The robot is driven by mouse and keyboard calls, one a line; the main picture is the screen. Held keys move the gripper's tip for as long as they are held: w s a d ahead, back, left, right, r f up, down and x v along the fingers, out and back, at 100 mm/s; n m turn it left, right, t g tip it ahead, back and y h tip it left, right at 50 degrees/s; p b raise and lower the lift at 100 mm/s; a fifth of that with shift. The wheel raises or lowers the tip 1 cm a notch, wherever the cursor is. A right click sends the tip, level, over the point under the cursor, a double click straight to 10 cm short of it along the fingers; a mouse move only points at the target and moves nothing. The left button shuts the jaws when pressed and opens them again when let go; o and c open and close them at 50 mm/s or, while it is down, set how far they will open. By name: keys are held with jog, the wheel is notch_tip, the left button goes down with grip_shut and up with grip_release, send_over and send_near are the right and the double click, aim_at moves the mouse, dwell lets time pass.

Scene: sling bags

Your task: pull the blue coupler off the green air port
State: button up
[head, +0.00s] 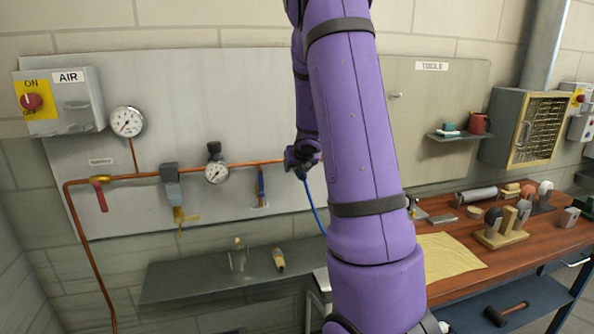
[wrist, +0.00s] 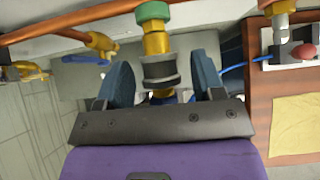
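In the wrist view, the green air port (wrist: 152,11) is a green ring at the top, with a brass fitting (wrist: 157,42) below it. A grey ribbed collar (wrist: 161,70) sits under the brass, with a little blue (wrist: 187,98) of the coupler showing below it, mostly hidden by my gripper's body. My gripper (wrist: 163,76) is open, with one dark finger on each side of the collar and a visible gap to each. In the head view my gripper (head: 302,157) is at the right end of the copper pipe, and my arm hides the port.
A blue hose (head: 314,208) hangs below my gripper. The copper pipe (head: 135,176) carries a gauge (head: 216,172), a red-handled valve (head: 101,196) and a blue-handled valve (head: 261,186) to the left. A grey shelf (head: 200,283) is below. A wooden bench (head: 520,236) with tools stands right.

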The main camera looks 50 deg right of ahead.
jog(key=c, duration=0.9)
jog(key=shift+o, duration=0.2)
jog(key=shift+s+a, duration=0.45)
jog(key=shift+s, duration=0.3)
jog(key=shift+s+a, duration=0.5)
jog(key=shift+s, duration=0.3)
jog(key=shift+s+a, duration=0.45)
jog(key=shift+s, duration=0.3)
jog(key=shift+s+a, duration=0.55)
jog(key=shift+s, duration=0.35)
jog(key=shift+s+a, duration=0.5)
jog(key=shift+s, duration=0.35)
